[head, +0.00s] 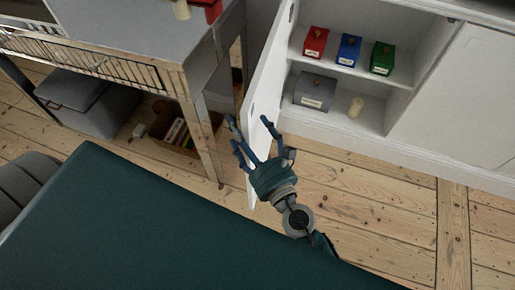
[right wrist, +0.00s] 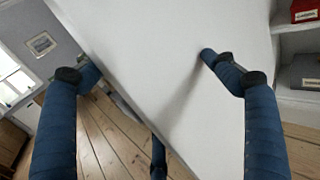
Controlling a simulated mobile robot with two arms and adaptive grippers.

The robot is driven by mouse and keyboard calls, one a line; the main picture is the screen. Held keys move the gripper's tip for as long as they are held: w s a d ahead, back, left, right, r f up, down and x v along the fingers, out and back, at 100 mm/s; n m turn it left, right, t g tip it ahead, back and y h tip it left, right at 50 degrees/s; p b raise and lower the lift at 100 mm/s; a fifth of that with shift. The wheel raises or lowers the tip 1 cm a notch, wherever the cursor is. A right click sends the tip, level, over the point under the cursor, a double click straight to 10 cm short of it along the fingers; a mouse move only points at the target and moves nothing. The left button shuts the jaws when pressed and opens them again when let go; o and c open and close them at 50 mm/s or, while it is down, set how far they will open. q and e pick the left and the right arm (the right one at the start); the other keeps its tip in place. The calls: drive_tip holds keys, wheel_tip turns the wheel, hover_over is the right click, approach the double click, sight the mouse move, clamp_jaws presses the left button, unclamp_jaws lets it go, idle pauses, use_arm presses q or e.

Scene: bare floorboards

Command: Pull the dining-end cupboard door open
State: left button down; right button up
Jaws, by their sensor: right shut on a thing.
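The white cupboard door (head: 268,82) stands swung open, its inner face turned toward the shelves. My right gripper (head: 250,132) is at the door's free edge, with blue fingers on both sides of the panel, shut on it. In the right wrist view the door (right wrist: 165,50) fills the middle between the fingers of my right gripper (right wrist: 148,64), and the right fingertip meets its face. The open cupboard (head: 345,119) shows its shelves. My left gripper is not in view. The door handle cannot be made out.
A wooden-legged desk (head: 203,130) stands close left of the door. Bare floorboards (head: 370,190) lie in front of the cupboard.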

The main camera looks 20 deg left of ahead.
sight(251, 145)
drive_tip(key=v, duration=0.7)
drive_tip(key=shift+s+f, duration=0.2)
drive_tip(key=c, duration=0.5)
drive_tip(key=shift+s+d, duration=0.35)
drive_tip(key=shift+d, duration=0.1)
drive_tip(key=shift+c, duration=0.2)
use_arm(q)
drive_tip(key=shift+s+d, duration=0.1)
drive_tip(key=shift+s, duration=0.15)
use_arm(e)
drive_tip(key=shift+d+r, duration=0.1)
drive_tip(key=shift+d, duration=0.05)
drive_tip(key=shift+w, duration=0.1)
